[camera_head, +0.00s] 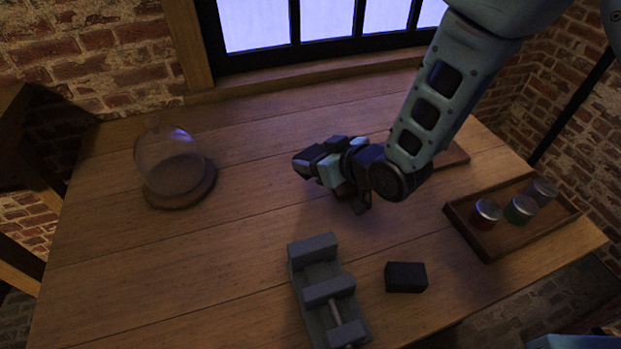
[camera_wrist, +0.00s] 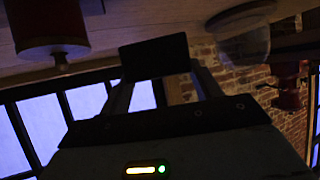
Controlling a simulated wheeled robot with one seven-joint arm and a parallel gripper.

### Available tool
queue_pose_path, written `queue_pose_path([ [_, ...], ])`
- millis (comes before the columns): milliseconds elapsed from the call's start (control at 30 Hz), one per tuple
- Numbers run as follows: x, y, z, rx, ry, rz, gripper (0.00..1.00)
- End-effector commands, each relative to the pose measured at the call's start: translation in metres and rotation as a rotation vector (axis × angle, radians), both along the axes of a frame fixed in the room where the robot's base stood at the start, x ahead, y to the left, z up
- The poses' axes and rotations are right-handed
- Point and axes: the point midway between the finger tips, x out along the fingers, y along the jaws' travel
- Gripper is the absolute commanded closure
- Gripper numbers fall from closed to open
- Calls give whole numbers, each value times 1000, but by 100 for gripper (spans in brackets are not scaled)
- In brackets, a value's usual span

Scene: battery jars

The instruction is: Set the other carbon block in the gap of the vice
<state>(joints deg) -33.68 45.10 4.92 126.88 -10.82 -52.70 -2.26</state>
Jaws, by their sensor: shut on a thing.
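My gripper (camera_head: 308,165) is shut on a dark carbon block (camera_wrist: 153,58), which shows between the fingertips in the wrist view. In the head view my gripper is over the middle of the table, behind the vice and apart from it; the held block is hard to make out there. The grey vice (camera_head: 326,291) lies at the front of the table. Its gap, between the rear jaw and the front jaw, looks empty. Another black carbon block (camera_head: 405,277) lies on the table to the right of the vice.
A wooden tray (camera_head: 487,250) with three lidded jars stands at the right. A glass dome on a round wooden base (camera_head: 180,195) stands at the left. A small wooden board (camera_head: 455,155) shows partly behind my arm. The table between dome and vice is clear.

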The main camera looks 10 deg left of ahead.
Motion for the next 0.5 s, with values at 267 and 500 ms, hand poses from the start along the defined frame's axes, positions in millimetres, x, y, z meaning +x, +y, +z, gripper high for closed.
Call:
queue_pose_path([
  [267,0,0,-35,0,0,0,65],
  [500,0,0,-67,-1,1,0,65],
])
